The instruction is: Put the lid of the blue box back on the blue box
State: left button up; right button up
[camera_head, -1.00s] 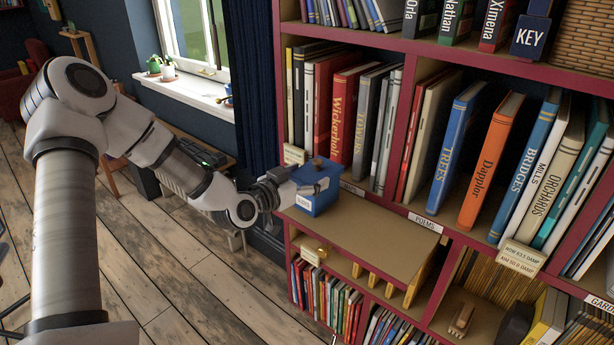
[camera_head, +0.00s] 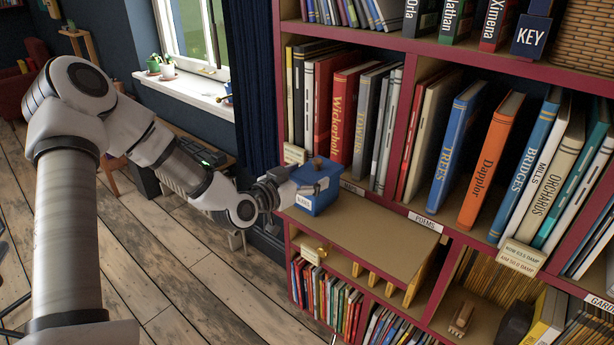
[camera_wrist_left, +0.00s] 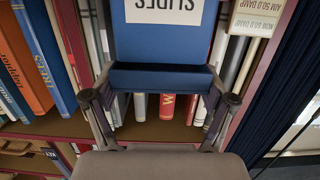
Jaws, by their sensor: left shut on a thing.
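The blue box (camera_head: 316,203) stands on the shelf's jutting ledge, at its left end in the head view. My left gripper (camera_head: 306,189) is shut on the lid, with one finger at each side of the rim in the wrist view (camera_wrist_left: 160,97). I cannot tell whether the lid is fully seated. My right gripper is not in view.
Upright books (camera_head: 345,120) stand close behind the box. The ledge (camera_head: 370,235) to its right is bare. A dark curtain (camera_head: 252,90) hangs left of the bookcase. Small cards (camera_head: 294,154) stand near the shelf's left edge.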

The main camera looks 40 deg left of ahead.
pick_arm(q)
jog(key=shift+f+b, duration=0.65)
jog(key=shift+f, duration=0.2)
dwell(0.7)
jog(key=o, duration=0.9)
notch_tip(320, 180, up, 7)
jog(key=p, duration=0.6)
dwell(0.5)
